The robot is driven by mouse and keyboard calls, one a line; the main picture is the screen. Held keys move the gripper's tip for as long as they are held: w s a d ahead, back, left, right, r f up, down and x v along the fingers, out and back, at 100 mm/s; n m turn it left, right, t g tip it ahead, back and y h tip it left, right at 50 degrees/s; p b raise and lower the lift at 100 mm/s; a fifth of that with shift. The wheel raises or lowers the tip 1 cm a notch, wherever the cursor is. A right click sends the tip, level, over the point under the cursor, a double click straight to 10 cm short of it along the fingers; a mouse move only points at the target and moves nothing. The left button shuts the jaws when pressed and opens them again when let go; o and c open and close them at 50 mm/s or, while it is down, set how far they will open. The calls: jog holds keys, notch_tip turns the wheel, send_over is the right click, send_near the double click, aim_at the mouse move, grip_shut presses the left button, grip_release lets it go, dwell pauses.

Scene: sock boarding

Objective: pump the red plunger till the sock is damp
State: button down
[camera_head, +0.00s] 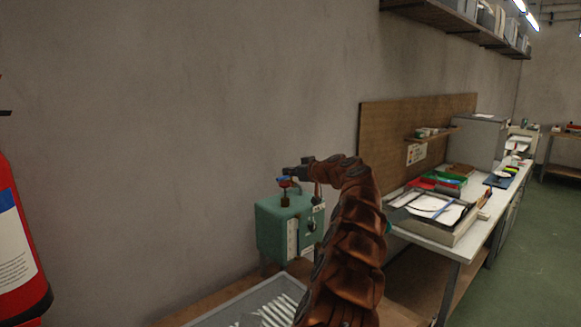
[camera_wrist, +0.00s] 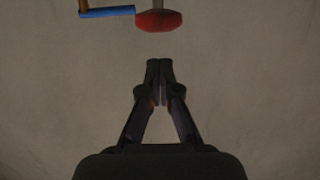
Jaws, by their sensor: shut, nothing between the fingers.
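The red plunger (camera_wrist: 160,20) has a rounded red knob on a grey stem and shows at the top of the wrist view. In the head view it is small and partly hidden, on top of a teal box (camera_head: 270,230). A blue bar (camera_wrist: 108,12) sits beside the knob in the wrist view. My gripper (camera_wrist: 160,68) is shut and empty, with a gap between its tips and the red knob. In the head view my gripper (camera_head: 290,173) is at the top of the teal box, close to the plunger. I cannot make out the sock.
A grey tray (camera_head: 218,312) with white strips stands in front of the teal box. A workbench (camera_head: 428,240) with trays and papers runs along the wall to the right. A red fire extinguisher (camera_head: 15,265) stands at the left edge.

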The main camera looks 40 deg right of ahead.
aim_at(285, 190)
jog(key=shift+f+p, duration=0.3)
jog(key=shift+f, duration=0.85)
